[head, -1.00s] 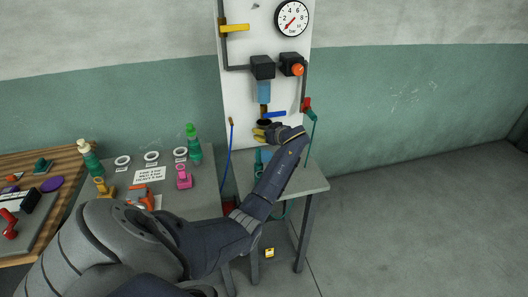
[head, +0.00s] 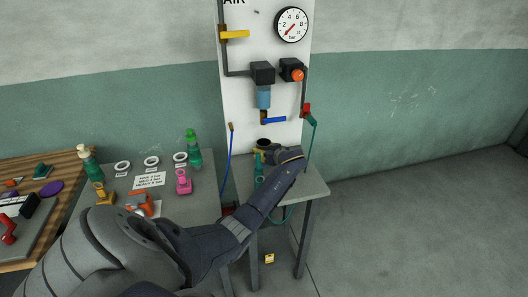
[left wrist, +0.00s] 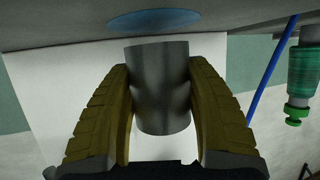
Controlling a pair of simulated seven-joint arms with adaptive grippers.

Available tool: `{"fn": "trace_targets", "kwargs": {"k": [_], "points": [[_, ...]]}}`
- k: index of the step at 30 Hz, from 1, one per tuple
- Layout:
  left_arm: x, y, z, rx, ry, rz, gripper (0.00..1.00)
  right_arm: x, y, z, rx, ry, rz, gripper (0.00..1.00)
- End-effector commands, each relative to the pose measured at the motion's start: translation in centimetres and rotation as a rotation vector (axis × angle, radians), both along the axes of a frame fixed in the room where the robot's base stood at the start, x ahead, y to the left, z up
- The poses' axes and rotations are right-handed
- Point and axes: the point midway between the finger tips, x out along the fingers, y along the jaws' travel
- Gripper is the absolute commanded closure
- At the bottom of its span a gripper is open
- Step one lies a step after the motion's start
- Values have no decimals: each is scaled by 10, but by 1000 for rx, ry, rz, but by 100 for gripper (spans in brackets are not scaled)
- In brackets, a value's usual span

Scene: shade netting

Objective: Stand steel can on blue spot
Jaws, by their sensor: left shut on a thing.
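The steel can (left wrist: 158,95) is a plain grey metal cylinder between the yellow finger pads of my left gripper (left wrist: 158,72) in the left wrist view. The gripper is shut on its sides. The blue spot (left wrist: 155,20) is a flat disc on the grey surface, close to the can's far end; I cannot tell whether they touch. The spot is hidden there. My right gripper is out of view.
The small grey table (head: 308,188) has a green-teal fitting (head: 259,167) near the gripper. A white panel (head: 238,105) with a blue lever (head: 274,120) and valves stands behind. A green bottle (head: 193,149) and pink tool (head: 183,183) stand on the left bench.

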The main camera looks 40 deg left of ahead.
Motion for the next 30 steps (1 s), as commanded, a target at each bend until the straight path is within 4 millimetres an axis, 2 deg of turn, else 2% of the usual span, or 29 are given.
{"fn": "trace_targets", "kwargs": {"k": [20,21,26,30], "points": [[0,-1,-14,-1,1,0,79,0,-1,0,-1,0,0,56],[0,-1,-14,-1,2,-1,45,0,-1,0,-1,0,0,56],[-1,-1,-16,-3,4,0,27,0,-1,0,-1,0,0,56],[-1,-1,-17,-3,6,-1,27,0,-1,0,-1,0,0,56]]}}
